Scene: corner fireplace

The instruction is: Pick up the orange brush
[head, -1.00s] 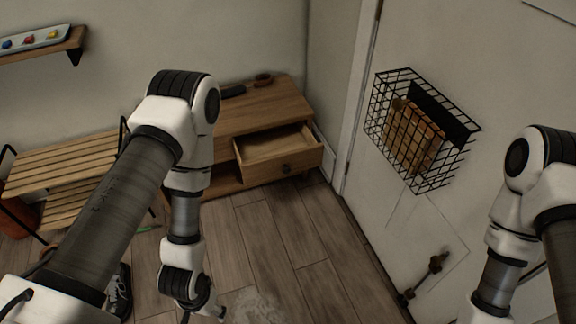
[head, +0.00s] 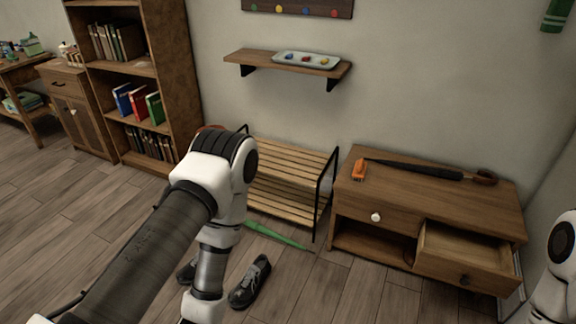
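The orange brush (head: 359,171) lies on the left part of the top of a low wooden cabinet (head: 420,199), near its left edge. A dark folded umbrella with a brown handle (head: 432,171) lies to its right on the same top. My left arm reaches down in front of the slatted rack, left of the cabinet and well apart from the brush. Its gripper is below the bottom edge of the picture. Only a bit of my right arm shows at the right edge, and its gripper is out of view.
The cabinet's right drawer (head: 465,258) stands open and empty. A slatted rack (head: 285,185) stands left of it, with a green object (head: 278,235) and dark shoes (head: 250,282) on the floor. A wall shelf (head: 250,59) holds a tray (head: 306,60). A bookcase (head: 181,75) stands at left.

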